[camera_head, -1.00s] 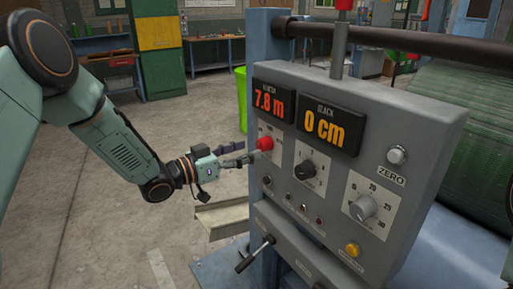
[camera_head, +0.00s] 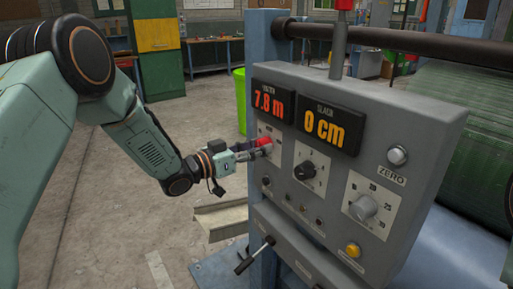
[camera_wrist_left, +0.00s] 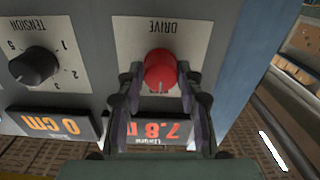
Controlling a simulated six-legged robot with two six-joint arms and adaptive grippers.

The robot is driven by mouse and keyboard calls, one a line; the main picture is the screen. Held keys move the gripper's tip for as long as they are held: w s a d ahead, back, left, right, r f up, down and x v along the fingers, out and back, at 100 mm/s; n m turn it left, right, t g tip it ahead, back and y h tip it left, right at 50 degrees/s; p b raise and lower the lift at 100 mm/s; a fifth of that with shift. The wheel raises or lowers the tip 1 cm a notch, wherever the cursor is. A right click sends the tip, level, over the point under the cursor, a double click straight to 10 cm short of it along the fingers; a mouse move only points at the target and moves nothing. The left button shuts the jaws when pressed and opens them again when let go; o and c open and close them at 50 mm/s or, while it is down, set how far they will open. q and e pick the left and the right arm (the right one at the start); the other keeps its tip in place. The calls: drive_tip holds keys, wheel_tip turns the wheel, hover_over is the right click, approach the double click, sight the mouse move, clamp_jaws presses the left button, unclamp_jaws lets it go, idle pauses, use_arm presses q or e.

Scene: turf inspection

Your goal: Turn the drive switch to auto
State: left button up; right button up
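The drive switch is a red knob (camera_wrist_left: 160,70) on a white plate marked DRIVE, upside down in the left wrist view. A small pale line shows near the knob's lower edge there. The same knob (camera_head: 264,144) shows at the panel's left side in the head view, partly hidden by the fingers. My left gripper (camera_wrist_left: 159,72) is open, with one finger on each side of the knob. The fingers reach along the knob's sides; I cannot tell whether they touch it. In the head view my left gripper (camera_head: 262,151) is at the panel face. My right gripper is not in view.
The grey control panel (camera_head: 420,125) carries displays reading 7.8 m and 0 cm, a black tension knob (camera_head: 304,170), a grey dial (camera_head: 363,207) and a yellow button (camera_head: 353,250). A black-handled lever (camera_head: 246,265) sticks out below.

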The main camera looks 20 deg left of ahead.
use_arm(q)
drive_tip(key=c, duration=0.6)
drive_tip(key=shift+m, duration=0.3)
drive_tip(key=m+b, duration=0.2)
drive_tip(key=m, duration=0.9)
drive_tip(key=shift+f+b, duration=0.1)
drive_tip(key=shift+b, duration=0.3)
drive_tip(key=shift+m, duration=0.3)
drive_tip(key=o, duration=1.2)
drive_tip(key=shift+c, duration=0.2)
